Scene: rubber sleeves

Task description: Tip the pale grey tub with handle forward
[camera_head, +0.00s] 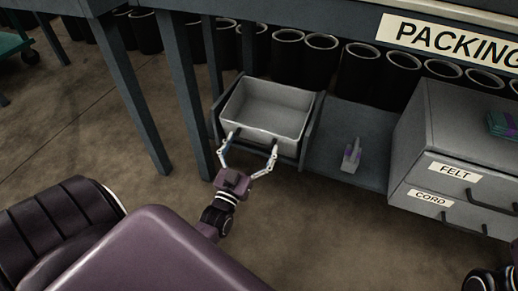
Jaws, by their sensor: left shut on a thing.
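The pale grey tub (262,112) sits in a dark frame under the bench, open side up. I see its pale inside, which looks empty. My left gripper (248,146) is at the tub's near side, with its two fingers spread wide along the front and their tips against it. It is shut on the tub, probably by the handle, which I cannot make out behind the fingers. The tub looks about level. My right gripper is not in view; only a dark part of mine shows at the bottom right corner.
Further right is a grey drawer unit (440,145) labelled FELT and CORD. A bench leg (186,95) stands close left. Several black cylinders (360,72) line the back. Floor in front is clear.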

